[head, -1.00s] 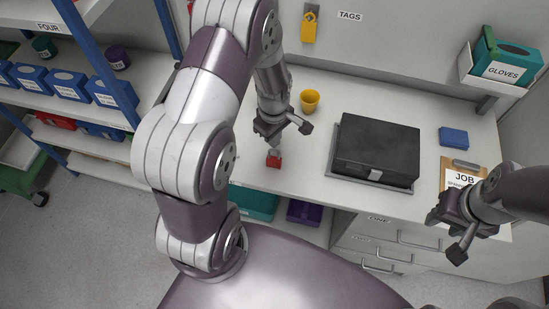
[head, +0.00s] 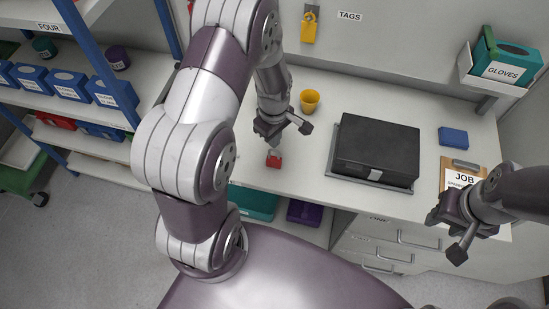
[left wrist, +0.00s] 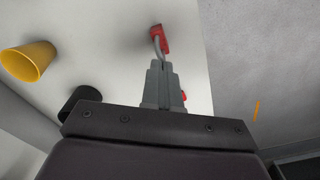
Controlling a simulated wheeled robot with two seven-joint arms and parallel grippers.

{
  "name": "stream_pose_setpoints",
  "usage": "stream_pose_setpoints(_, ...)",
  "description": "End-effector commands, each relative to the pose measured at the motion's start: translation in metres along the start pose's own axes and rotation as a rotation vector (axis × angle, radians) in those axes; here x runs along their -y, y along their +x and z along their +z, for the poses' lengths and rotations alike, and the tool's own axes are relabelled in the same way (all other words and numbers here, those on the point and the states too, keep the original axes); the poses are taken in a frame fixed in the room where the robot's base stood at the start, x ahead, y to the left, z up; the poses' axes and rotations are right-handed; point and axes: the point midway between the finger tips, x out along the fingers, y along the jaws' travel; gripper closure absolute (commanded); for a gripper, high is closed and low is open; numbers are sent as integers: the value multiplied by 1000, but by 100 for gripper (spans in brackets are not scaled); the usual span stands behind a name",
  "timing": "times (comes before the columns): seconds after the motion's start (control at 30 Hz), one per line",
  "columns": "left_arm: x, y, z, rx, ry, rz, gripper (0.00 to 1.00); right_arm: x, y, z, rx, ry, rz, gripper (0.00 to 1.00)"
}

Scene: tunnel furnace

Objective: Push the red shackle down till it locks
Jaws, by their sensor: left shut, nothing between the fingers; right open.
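A small red padlock (head: 273,162) stands on the white bench top near its front edge. In the left wrist view its red body (left wrist: 165,36) carries a grey curved shackle (left wrist: 154,39); the shackle looks grey, not red. My left gripper (head: 273,149) is shut and empty, pointing down just above the padlock. In the left wrist view the closed fingertips (left wrist: 161,66) are at the shackle's near end; I cannot tell whether they touch it. My right gripper (head: 447,232) is open and empty, near the bench's front right.
A yellow cup (head: 310,102) stands behind the padlock. A black case (head: 377,150) on a grey tray takes up the bench's middle right. A blue box (head: 453,137) and a job clipboard (head: 459,163) lie further right. Shelves with blue bins (head: 68,83) stand at left.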

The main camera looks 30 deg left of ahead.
Motion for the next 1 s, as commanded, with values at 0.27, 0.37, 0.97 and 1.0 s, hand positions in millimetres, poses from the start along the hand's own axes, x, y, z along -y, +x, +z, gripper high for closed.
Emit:
stream_pose_setpoints(0.27,0,0,0,0,0,0,100,0,0,0,0,0,0,57)
stream_pose_setpoints(0.37,0,0,0,0,0,0,100,0,0,0,0,0,0,57)
stream_pose_setpoints(0.97,0,9,0,0,0,0,100,0,6,1,0,0,0,57)
stream_pose_setpoints(1.0,0,10,0,0,0,0,100,0,7,1,0,0,0,57)
